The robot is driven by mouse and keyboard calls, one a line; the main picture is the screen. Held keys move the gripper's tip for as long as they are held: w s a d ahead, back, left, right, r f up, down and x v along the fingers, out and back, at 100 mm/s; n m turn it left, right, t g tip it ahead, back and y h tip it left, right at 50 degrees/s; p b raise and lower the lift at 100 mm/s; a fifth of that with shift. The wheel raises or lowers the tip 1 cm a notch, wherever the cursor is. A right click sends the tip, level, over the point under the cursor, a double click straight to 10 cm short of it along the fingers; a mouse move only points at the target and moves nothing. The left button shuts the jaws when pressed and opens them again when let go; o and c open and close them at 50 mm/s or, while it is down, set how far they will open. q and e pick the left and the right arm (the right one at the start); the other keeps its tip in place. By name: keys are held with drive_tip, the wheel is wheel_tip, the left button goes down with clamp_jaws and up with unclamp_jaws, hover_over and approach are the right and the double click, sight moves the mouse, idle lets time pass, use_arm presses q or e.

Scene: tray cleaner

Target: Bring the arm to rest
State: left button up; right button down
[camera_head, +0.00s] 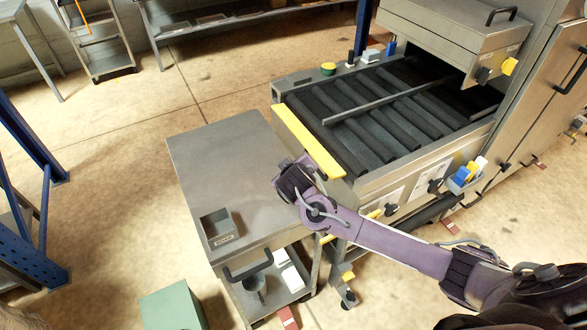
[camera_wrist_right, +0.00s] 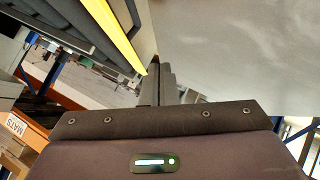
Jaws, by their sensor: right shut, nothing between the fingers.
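My right arm comes in from the lower right in the head view. Its gripper (camera_head: 289,168) is over the right part of the steel cart top (camera_head: 215,160), close to the yellow edge bar (camera_head: 308,140) of the roller conveyor. In the right wrist view the fingers of the right gripper (camera_wrist_right: 160,72) are together with nothing between them. The yellow bar also shows there at the upper left (camera_wrist_right: 112,32). My left gripper is not in the head view.
The roller conveyor (camera_head: 345,135) of the machine stands right of the cart. A green box (camera_head: 172,308) is on the floor. Blue posts (camera_head: 28,140) stand at the left. Floor left of the cart is open.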

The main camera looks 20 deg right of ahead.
idle(0.4)
drive_tip(key=shift+g+y, duration=0.6)
drive_tip(key=shift+y, duration=0.2)
drive_tip(key=s+a, duration=0.1)
drive_tip(key=s+a+f, duration=0.1)
drive_tip(key=s, duration=0.1)
drive_tip(key=s+a, duration=0.2)
drive_tip(key=shift+a+f, duration=0.1)
drive_tip(key=shift+f, duration=0.25)
drive_tip(key=s+d+r+m+g+y, duration=0.1)
drive_tip(key=s+r+g, duration=0.15)
drive_tip(key=s, duration=0.95)
drive_tip(key=s+d+r+m+g+y, duration=0.1)
drive_tip(key=s+g, duration=0.2)
drive_tip(key=s, duration=0.9)
wheel_tip(320, 180, down, 31)
drive_tip(key=s, duration=0.2)
drive_tip(key=s+d+f+g, duration=0.1)
drive_tip(key=s+d+f, duration=0.1)
drive_tip(key=s+f, duration=0.6)
drive_tip(key=s+d+f+g, duration=0.1)
drive_tip(key=s+f, duration=0.8)
drive_tip(key=s, duration=0.2)
drive_tip(key=shift+d+f, duration=0.25)
drive_tip(key=shift+d, duration=0.1)
